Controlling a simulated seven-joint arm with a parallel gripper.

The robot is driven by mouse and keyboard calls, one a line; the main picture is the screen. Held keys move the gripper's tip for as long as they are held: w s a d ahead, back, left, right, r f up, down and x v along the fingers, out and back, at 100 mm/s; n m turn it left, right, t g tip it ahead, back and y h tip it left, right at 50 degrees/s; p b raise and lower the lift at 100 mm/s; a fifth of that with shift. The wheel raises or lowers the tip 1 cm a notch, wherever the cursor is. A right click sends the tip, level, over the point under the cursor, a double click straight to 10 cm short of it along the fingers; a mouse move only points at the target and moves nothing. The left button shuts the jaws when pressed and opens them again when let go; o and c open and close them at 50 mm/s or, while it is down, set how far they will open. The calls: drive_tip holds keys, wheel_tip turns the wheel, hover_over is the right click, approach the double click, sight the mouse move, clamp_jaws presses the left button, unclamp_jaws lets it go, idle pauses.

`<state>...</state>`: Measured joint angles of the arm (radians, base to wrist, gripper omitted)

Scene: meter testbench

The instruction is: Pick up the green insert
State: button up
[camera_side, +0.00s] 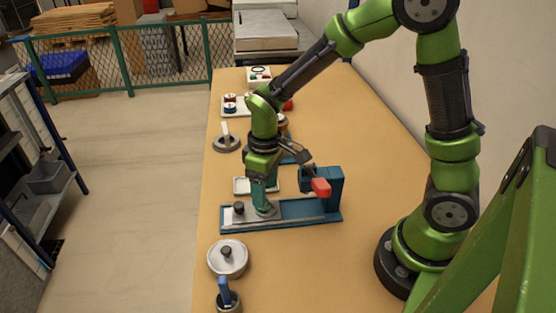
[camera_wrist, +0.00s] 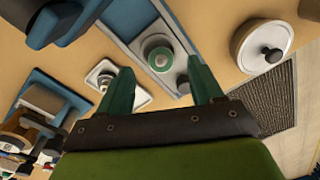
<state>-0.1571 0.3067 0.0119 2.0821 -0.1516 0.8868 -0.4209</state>
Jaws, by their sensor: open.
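The green insert (camera_wrist: 159,58) shows in the wrist view as a round green top within a pale ring, on the grey plate of the blue testbench. My gripper (camera_wrist: 161,68) is open, with one green finger toward each side of the insert in the picture. No contact between the fingers and the insert can be made out. In the side view my gripper (camera_side: 265,207) points down at the grey plate of the testbench (camera_side: 300,212), and the insert is hidden behind it.
A blue upright with a red block (camera_side: 321,187) stands at the bench's right end. A black knob (camera_side: 239,208) is on the plate left of my gripper. A white tray (camera_side: 241,185) lies behind. A lidded round pot (camera_side: 228,258) stands in front. The table's right side is mostly clear.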

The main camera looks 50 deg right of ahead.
wheel_tip(320, 180, down, 4)
drive_tip(key=shift+a+r, duration=0.15)
drive_tip(key=shift+r, duration=0.1)
drive_tip(key=shift+c, duration=0.2)
